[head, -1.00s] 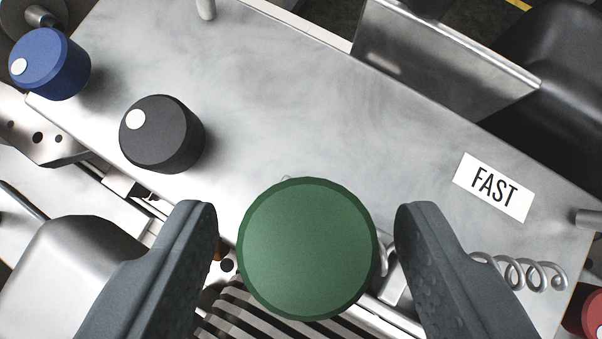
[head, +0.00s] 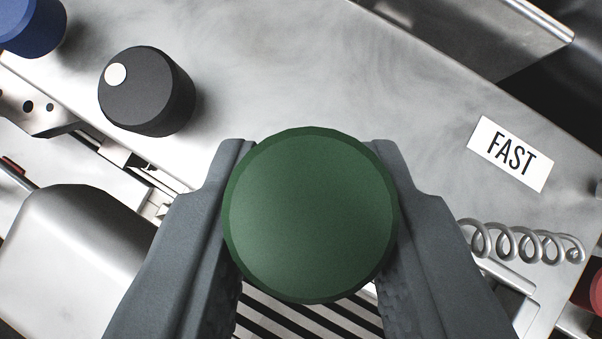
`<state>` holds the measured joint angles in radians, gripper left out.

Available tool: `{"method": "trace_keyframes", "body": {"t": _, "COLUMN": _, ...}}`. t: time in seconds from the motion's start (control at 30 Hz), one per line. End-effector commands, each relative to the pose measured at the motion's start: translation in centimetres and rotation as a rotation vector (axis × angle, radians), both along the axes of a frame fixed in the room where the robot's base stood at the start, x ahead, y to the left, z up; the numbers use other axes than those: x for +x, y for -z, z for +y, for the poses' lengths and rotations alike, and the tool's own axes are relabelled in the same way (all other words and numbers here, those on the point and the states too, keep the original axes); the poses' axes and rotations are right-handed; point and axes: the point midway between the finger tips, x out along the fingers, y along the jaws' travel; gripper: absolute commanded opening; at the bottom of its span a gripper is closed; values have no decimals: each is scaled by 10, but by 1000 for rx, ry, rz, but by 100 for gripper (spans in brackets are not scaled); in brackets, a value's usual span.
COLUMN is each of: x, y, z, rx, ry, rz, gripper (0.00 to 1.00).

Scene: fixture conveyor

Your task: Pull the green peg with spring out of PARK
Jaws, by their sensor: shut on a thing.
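The green peg (head: 310,215) shows its round green top in the middle of the head view. My gripper (head: 311,160) is shut on it, one grey finger on each side of the head. The peg's shaft and the place where it sits are hidden under its head. A coiled metal spring (head: 520,243) shows to the right of my right finger, over the panel's lower edge. No PARK label can be read in this view.
A grey metal panel (head: 300,65) carries a black knob (head: 147,92), a blue knob (head: 28,25) at the upper left, and a FAST label (head: 511,153). Part of a red knob (head: 590,290) shows at the right edge. Dark slats lie below the peg.

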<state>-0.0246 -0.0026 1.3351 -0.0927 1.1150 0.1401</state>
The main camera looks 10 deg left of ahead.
Motion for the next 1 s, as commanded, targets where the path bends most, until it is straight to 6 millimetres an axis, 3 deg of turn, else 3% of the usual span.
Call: {"method": "trace_keyframes", "body": {"t": 1.0, "x": 0, "y": -16, "z": 0, "rx": 0, "ry": 0, "rz": -1, "gripper": 0}}
